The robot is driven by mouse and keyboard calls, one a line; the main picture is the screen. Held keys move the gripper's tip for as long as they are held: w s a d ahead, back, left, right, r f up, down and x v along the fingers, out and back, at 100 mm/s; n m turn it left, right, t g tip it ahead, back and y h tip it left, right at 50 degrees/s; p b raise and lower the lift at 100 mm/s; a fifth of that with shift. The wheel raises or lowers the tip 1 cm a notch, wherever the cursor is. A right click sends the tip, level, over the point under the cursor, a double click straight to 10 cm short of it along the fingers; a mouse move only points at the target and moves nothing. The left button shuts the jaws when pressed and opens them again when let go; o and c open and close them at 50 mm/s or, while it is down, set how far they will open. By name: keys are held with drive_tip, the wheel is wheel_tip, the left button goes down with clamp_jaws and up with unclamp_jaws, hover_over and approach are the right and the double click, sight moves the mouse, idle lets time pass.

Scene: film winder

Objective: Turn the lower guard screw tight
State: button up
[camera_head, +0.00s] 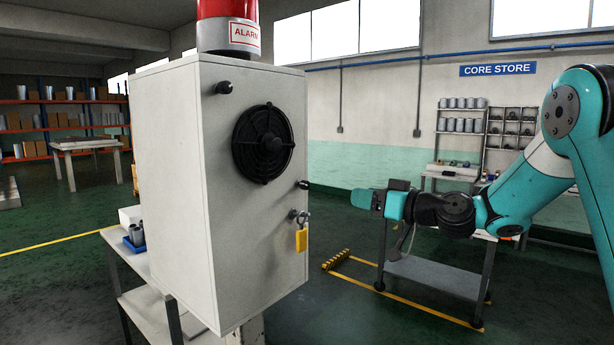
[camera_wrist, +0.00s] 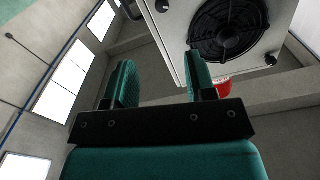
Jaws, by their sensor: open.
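The lower guard screw (camera_head: 303,184) is a small black knob sticking out of the pale cabinet's front, below and right of the round black fan guard (camera_head: 264,145). The upper guard screw (camera_head: 224,87) is a similar knob above and left of the fan. My gripper (camera_head: 362,198) is right of the lower screw, pointing at the cabinet, with a gap between them. In the wrist view, which is turned nearly upside down, my teal fingers (camera_wrist: 162,82) are apart with nothing between them. The lower screw (camera_wrist: 162,5) is at the top edge there; how far it is screwed in cannot be told.
A red alarm lamp (camera_head: 228,22) tops the cabinet. A grey cart (camera_head: 430,275) stands behind my arm. The air between gripper and cabinet is clear.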

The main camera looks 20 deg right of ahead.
sight(308, 187)
drive_tip(key=p+x, duration=0.8)
drive_tip(key=x, duration=0.7)
drive_tip(key=shift+a+p, duration=0.25)
drive_tip(key=shift+p, duration=0.05)
drive_tip(key=shift+w+a+f, duration=0.15)
drive_tip(key=shift+w+a, duration=0.15)
drive_tip(key=shift+w, duration=0.2)
drive_tip(key=c, duration=0.9)
